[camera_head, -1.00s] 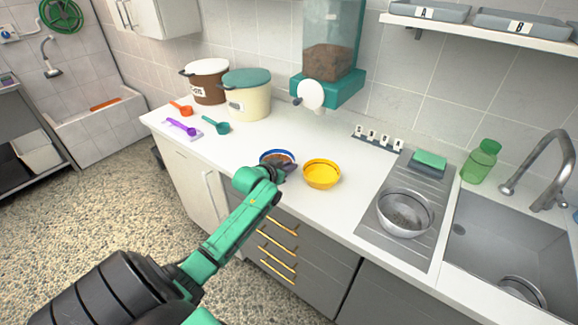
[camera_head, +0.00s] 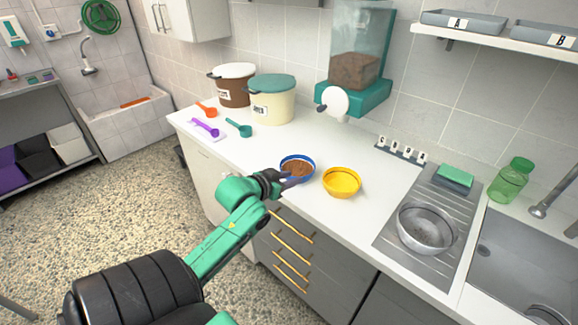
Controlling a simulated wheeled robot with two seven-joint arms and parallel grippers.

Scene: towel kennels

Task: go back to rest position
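My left gripper (camera_head: 290,181), on a green and black arm (camera_head: 228,226) from the lower left, is at the counter's front edge. Its dark tips are just in front of the blue bowl (camera_head: 298,160), overlapping its near rim in the picture. Whether they touch the bowl, or are open or shut, I cannot tell. The blue bowl stands upright on the counter with brown food in it. My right gripper is not in view.
A yellow bowl (camera_head: 341,182) stands right of the blue one on the white counter (camera_head: 262,147). A metal bowl (camera_head: 426,228) sits on the drainboard. Scoops, two lidded tubs and a food dispenser (camera_head: 355,75) are behind. The speckled floor (camera_head: 120,215) is free.

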